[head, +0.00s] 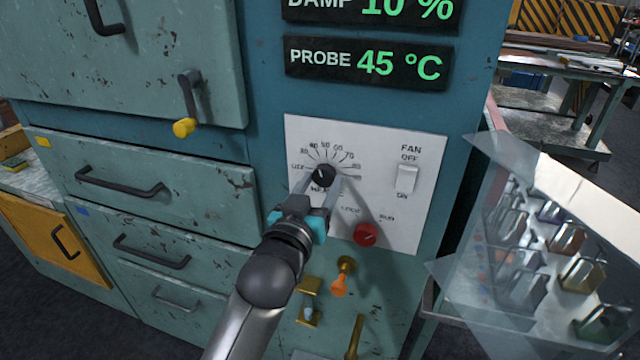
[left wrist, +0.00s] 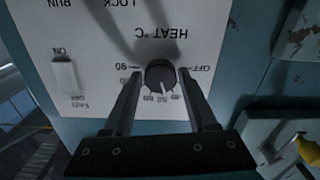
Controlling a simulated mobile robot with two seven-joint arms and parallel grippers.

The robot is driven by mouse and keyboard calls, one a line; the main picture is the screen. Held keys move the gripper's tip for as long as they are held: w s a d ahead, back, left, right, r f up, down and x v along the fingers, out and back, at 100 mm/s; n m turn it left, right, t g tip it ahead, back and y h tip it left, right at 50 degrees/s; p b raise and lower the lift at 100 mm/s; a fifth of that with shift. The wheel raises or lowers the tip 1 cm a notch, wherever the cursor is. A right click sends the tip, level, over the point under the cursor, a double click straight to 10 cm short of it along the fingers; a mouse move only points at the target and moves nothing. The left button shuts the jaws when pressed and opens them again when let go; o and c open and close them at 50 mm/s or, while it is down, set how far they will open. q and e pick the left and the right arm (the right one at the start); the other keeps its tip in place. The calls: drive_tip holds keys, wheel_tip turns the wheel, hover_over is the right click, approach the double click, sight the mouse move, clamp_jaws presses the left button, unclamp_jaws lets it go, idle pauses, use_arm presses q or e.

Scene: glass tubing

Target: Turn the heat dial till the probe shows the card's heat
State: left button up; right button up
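The black heat dial (head: 321,174) sits on a white control panel (head: 372,150); its scale runs from OFF to 90. In the left wrist view the dial (left wrist: 160,76) has a pale mark pointing near 50 or 40. My left gripper (head: 320,184) is at the dial, its fingers on either side with a small gap showing in the left wrist view (left wrist: 159,74). The probe display (head: 368,64) reads 45 °C in green. No card with a heat value is readable. My right gripper is not in view.
A fan switch (head: 407,178) and a red lock/run knob (head: 366,234) are on the same panel. Below are an orange-handled valve (head: 339,285) and brass fittings. A clear-sided case (head: 530,250) with metal pieces stands at right. A yellow-tipped lever (head: 185,126) juts out at left.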

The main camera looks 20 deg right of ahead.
use_arm(q)
clamp_jaws()
idle(0.3)
drive_tip(key=shift+m+p, duration=1)
drive_tip(key=shift+m, duration=0.1)
drive_tip(key=m+p, duration=0.1)
drive_tip(key=m, duration=0.1)
drive_tip(key=shift+r+m+p, duration=0.1)
drive_tip(key=shift+m+p, duration=0.2)
drive_tip(key=m+p, duration=0.2)
drive_tip(key=m, duration=0.2)
drive_tip(key=shift+m, duration=0.4)
drive_tip(key=shift+a, duration=0.1)
